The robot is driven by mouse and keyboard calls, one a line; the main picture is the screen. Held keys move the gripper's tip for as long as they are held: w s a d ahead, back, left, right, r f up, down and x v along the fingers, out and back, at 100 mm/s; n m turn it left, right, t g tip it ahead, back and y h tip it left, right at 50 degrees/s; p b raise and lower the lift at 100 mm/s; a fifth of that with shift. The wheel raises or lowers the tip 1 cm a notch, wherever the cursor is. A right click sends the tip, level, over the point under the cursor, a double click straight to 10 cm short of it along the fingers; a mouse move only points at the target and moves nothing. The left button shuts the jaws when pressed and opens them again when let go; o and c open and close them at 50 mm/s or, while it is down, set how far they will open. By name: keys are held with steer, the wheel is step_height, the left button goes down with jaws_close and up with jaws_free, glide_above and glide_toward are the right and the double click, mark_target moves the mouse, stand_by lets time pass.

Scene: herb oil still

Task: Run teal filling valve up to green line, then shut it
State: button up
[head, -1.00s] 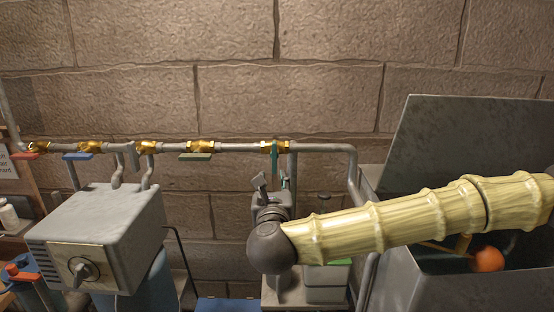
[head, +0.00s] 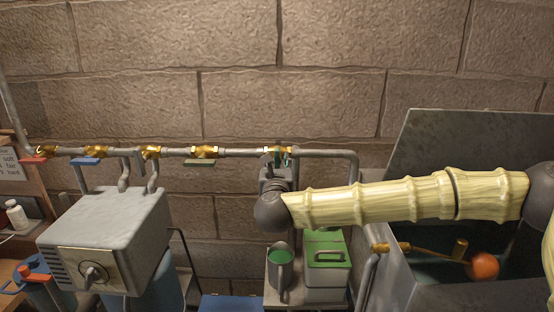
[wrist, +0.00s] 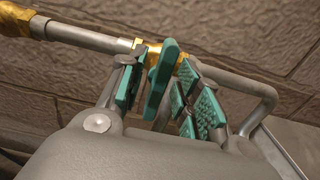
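The teal valve lever (wrist: 160,78) hangs from the brass valve at the right end of the wall pipe. In the head view the brass valve (head: 279,151) shows, but the lever is mostly hidden by my gripper (head: 278,161). In the wrist view my gripper (wrist: 158,92) is open, with teal pads on both sides of the lever. Gaps show between lever and pads, so it is not clamped. I cannot make out a green line in either view.
Other levers, red (head: 34,160), blue (head: 85,161) and green (head: 200,162), sit left along the pipe. A grey tank (head: 440,290) with an orange float (head: 484,265) stands at right. A green-lidded box (head: 326,285) and a jug (head: 279,281) stand below my arm.

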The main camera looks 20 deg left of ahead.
steer(key=shift+w, duration=0.15)
steer(key=shift+a, duration=0.1)
jaws_close()
